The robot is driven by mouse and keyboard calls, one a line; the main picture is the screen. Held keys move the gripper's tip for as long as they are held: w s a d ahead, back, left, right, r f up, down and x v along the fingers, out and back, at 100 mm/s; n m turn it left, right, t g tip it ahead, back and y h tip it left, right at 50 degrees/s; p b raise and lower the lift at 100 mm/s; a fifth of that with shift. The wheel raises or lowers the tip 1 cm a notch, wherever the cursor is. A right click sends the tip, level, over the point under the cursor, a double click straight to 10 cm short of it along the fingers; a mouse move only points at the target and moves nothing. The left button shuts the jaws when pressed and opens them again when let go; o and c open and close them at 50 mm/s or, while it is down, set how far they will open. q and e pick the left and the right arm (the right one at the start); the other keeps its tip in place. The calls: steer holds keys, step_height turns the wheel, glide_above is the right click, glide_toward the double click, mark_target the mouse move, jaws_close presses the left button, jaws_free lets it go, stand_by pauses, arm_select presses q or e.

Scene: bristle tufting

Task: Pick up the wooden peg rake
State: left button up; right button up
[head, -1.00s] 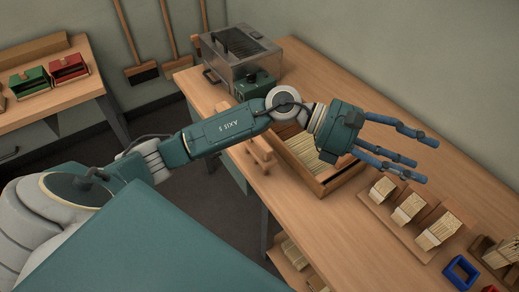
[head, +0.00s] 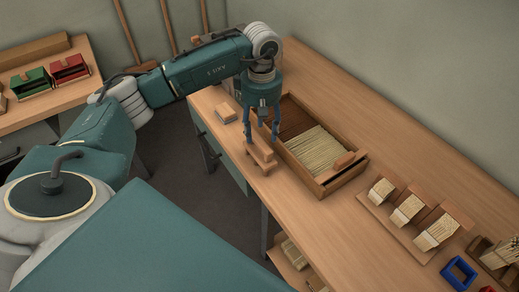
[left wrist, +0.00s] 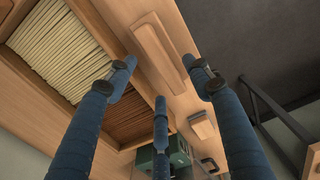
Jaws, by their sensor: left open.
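The wooden peg rake (head: 260,158), a small light-wood piece with a bar on top, lies near the bench's front edge beside the bristle tray. It also shows in the left wrist view (left wrist: 157,50) as a long wooden bar beyond the fingertips. My left gripper (head: 262,137) points down just above the rake, its blue fingers spread and empty. In the left wrist view the fingers (left wrist: 160,82) stand apart with the rake ahead between two of them. I cannot tell whether any finger touches it. My right gripper is not in view.
A wooden tray (head: 358,178) of bristles stands right beside the rake. A small wood-topped block (head: 227,113) lies behind it on the left. Brush blocks with tufts (head: 408,212) and a blue frame (head: 459,272) are at the right. The bench's right rear is clear.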

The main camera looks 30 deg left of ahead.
mark_target(261, 140)
arm_select(q)
steer(key=shift+s+d+f+p, duration=0.1)
steer(key=shift+f+p, duration=0.3)
steer(key=shift+f, duration=0.25)
step_height(261, 140, down, 4)
steer(key=shift+r+p, duration=0.2)
steer(key=shift+p, duration=0.5)
steer(key=shift+f, duration=0.35)
jaws_close()
